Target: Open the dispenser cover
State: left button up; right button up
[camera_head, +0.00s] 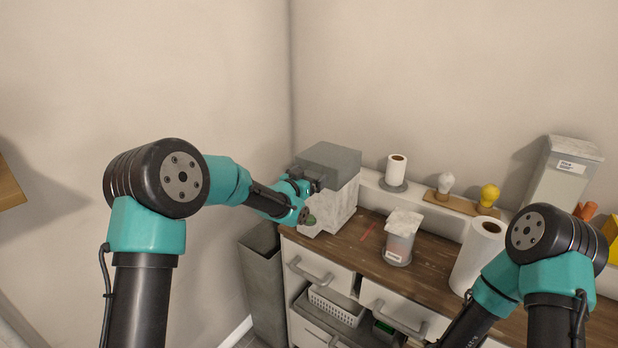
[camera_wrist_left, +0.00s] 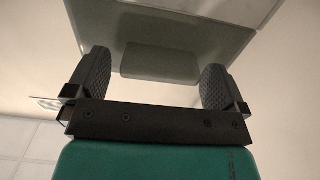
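The dispenser (camera_head: 338,212) is a pale box at the back left end of the counter, with a grey cover (camera_head: 330,158) on top. The cover appears to be down on the box. My left gripper (camera_head: 308,184) is at the cover's front left side. In the left wrist view, its two dark ridged fingers are apart, on either side of a grey tab (camera_wrist_left: 160,62) on the cover (camera_wrist_left: 185,22). I cannot tell whether the fingers touch the tab. My right arm is at the lower right, and its gripper is out of view.
A labelled clear container (camera_head: 400,238), a paper roll (camera_head: 396,170) and a larger roll (camera_head: 478,256) stand right of the dispenser. A grey bin (camera_head: 262,285) stands left of the drawers. Walls rise behind and left.

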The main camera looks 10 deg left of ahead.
pick_arm(q)
jog(key=c, duration=1.2)
jog(key=shift+a+r, duration=0.1)
